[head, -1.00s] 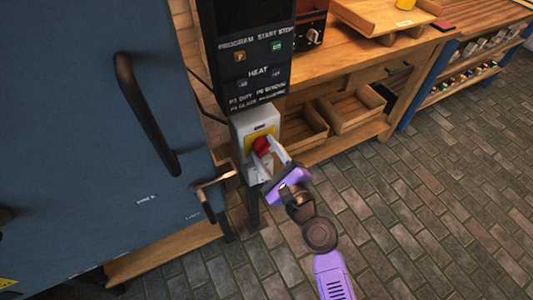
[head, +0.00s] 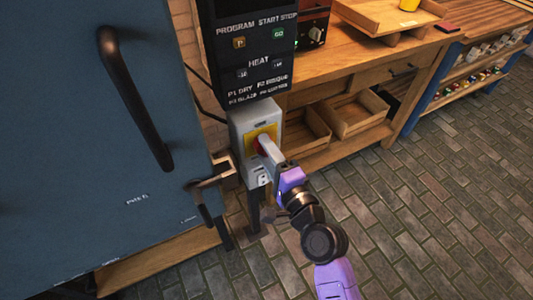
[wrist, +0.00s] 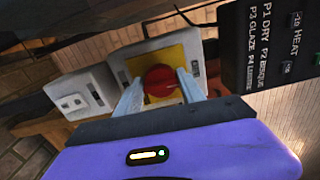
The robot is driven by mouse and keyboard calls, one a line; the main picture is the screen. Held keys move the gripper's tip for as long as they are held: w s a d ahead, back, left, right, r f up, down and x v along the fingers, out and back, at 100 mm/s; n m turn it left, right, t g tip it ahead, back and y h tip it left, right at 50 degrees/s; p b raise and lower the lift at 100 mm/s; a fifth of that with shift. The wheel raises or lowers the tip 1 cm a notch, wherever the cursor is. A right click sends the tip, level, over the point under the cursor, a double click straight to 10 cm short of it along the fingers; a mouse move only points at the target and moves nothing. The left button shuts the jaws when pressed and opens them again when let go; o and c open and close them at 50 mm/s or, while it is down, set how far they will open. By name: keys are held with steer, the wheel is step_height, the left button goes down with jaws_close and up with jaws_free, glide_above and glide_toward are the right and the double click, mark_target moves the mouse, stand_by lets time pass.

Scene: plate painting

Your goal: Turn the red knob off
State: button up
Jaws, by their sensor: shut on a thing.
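The red knob (wrist: 161,82) sits on a yellow plate (wrist: 183,51) on a grey switch box. In the wrist view my gripper (wrist: 160,90) has one finger on each side of the knob and is shut on it. In the head view my gripper (head: 266,146) reaches the box (head: 240,122) from the lower right, and its fingers hide most of the knob. The yellow plate shows around the fingertips.
A black control panel (head: 253,70) hangs above the box. A large blue door (head: 80,130) with a dark handle (head: 135,100) and a latch (head: 208,185) stands to the left. A wooden workbench (head: 345,70) with trays is behind. The brick floor (head: 430,190) to the right is clear.

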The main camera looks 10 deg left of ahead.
steer(key=shift+f+n, duration=0.1)
steer(key=shift+n, duration=0.3)
steer(key=o, duration=1.3)
steer(key=b+v, duration=0.1)
steer(key=v, duration=0.7)
